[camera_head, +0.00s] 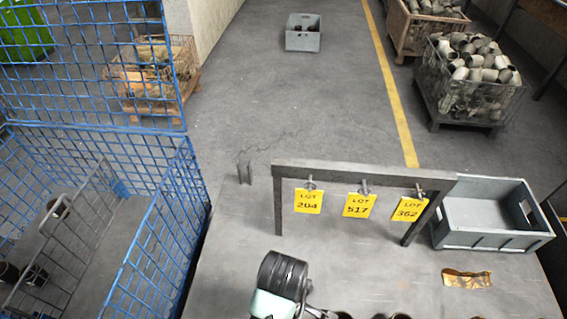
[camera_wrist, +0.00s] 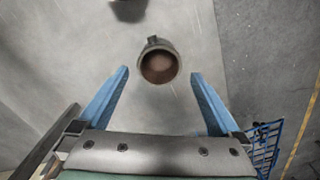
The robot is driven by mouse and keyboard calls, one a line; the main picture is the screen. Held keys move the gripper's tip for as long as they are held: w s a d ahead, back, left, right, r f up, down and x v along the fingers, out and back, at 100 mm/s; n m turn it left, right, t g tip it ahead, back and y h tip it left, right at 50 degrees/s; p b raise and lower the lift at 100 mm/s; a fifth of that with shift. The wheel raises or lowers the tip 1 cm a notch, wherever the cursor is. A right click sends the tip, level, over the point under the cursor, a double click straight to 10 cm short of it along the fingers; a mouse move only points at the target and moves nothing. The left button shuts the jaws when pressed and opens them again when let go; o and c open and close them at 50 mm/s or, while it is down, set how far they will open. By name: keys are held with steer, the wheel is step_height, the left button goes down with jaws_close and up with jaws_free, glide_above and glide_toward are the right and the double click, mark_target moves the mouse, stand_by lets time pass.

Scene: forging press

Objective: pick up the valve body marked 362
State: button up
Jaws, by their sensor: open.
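Three yellow lot tags hang from a dark metal frame (camera_head: 365,173) on the table: LOT 204 (camera_head: 308,201), LOT 517 (camera_head: 359,206) and LOT 362 (camera_head: 408,209) at the right. Several brown valve body tops (camera_head: 400,316) barely show at the bottom edge of the head view. In the wrist view, a round, hollow valve body (camera_wrist: 160,64) with a rusty inside shows between the blue fingers of my gripper (camera_wrist: 160,73). The gripper is open, and neither finger visibly touches it. No marking on it is readable, so I cannot tell whether it is 362.
A grey open crate (camera_head: 490,243) stands right of the frame, with a crumpled brown-yellow piece (camera_head: 467,279) in front. A blue mesh cage (camera_head: 160,230) stands left of the table. Another dark object (camera_wrist: 128,9) shows at the wrist view's top.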

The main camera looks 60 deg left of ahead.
steer(key=shift+d+f, duration=0.1)
steer(key=shift+f, duration=3.05)
steer(key=shift+c, duration=0.2)
steer(key=shift+w, duration=0.1)
jaws_close()
